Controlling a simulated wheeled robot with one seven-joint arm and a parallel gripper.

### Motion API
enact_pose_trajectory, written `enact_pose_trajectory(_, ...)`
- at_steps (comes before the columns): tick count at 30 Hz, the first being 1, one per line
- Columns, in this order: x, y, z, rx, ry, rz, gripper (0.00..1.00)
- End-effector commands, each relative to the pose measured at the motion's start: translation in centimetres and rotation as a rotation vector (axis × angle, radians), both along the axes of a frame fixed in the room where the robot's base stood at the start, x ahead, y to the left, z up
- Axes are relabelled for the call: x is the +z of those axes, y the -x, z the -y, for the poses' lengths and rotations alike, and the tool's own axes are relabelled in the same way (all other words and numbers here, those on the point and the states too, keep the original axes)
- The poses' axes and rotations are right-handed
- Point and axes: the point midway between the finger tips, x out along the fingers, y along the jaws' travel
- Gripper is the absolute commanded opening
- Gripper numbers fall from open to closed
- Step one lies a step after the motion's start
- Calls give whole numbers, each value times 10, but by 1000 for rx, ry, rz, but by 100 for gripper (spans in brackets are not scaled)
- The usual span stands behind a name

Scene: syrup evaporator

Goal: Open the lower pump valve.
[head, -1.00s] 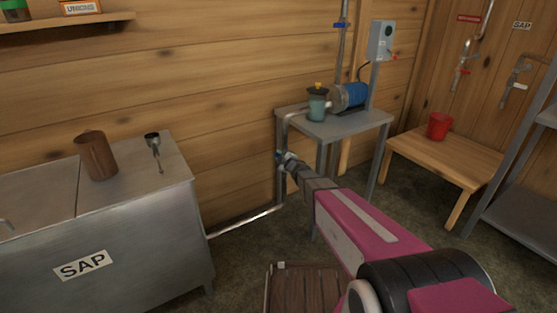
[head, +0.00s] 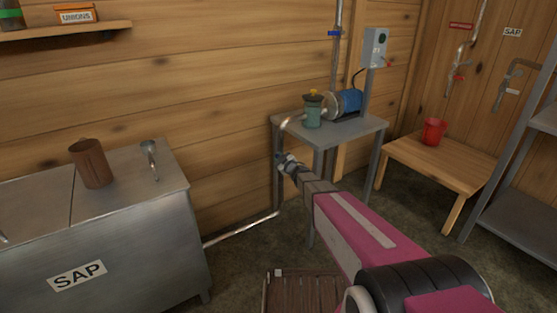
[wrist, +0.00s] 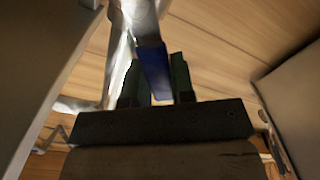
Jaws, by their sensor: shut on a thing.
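The lower pump valve is on the metal pipe (wrist: 140,15) below the pump table, and its blue lever (wrist: 155,70) shows in the wrist view. My gripper (wrist: 157,85) is shut on the lever, with a dark green finger on each side of it. The lever hangs down from the pipe at a slight tilt. In the head view my gripper (head: 283,159) is at the pipe by the table's left front leg, and it hides the lever there.
The grey pump table (head: 350,130) carries a pump with a blue motor (head: 349,101) and a teal pot (head: 312,112). The SAP tank (head: 110,240) stands at left. A wooden bench (head: 440,165) with a red bucket (head: 434,131) is at right. A slatted wooden piece (head: 305,292) lies low in front.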

Motion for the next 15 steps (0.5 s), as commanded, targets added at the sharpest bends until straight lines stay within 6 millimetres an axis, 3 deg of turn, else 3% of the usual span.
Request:
enact_pose_trajectory(6, -1, 0, 0, -1, 1, -1, 0)
enact_pose_trajectory(7, -1, 0, 0, -1, 1, -1, 29)
enact_pose_trajectory(9, -1, 0, 0, -1, 2, -1, 49)
enact_pose_trajectory(15, 0, -1, 0, -1, 1, 0, 49)
